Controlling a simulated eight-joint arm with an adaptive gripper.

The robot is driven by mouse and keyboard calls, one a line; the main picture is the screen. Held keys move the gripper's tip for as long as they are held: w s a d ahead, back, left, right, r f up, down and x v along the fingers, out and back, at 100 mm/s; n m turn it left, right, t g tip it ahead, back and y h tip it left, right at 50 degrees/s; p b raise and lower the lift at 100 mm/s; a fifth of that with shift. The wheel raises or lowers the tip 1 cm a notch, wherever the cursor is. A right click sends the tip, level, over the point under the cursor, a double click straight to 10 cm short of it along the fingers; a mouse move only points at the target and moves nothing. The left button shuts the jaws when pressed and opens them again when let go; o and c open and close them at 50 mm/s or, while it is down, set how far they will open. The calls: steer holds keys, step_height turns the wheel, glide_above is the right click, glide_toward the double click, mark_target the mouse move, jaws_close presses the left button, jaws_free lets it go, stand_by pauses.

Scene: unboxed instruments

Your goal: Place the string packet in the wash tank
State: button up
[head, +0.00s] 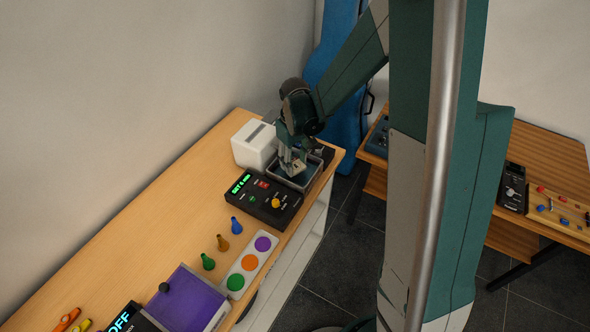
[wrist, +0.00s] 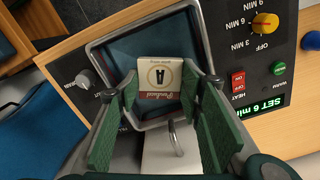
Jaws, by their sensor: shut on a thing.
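In the wrist view the packet shows in front of the open wash tank (wrist: 112,108), a basin with a metal rim and a dark blue inside. In the head view my gripper (head: 290,160) is over the tank (head: 299,183) at the table's far end. I cannot tell how far the packet is above the tank's floor.
The tank's black control panel (head: 262,199) has a yellow knob (wrist: 265,23) and a lit display. A white box (head: 252,145) stands close beside my gripper. Pegs, a colored-disc board (head: 249,264) and a purple-topped box (head: 187,301) lie nearer along the table.

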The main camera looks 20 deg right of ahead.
mark_target(295, 165)
steer(key=shift+f, duration=0.1)
steer(key=shift+f, duration=1.95)
steer(key=shift+f, duration=0.15)
steer(key=o, duration=0.7)
steer(key=shift+o, duration=0.2)
steer(key=shift+r, duration=6.15)
steer(key=shift+s+r, duration=0.1)
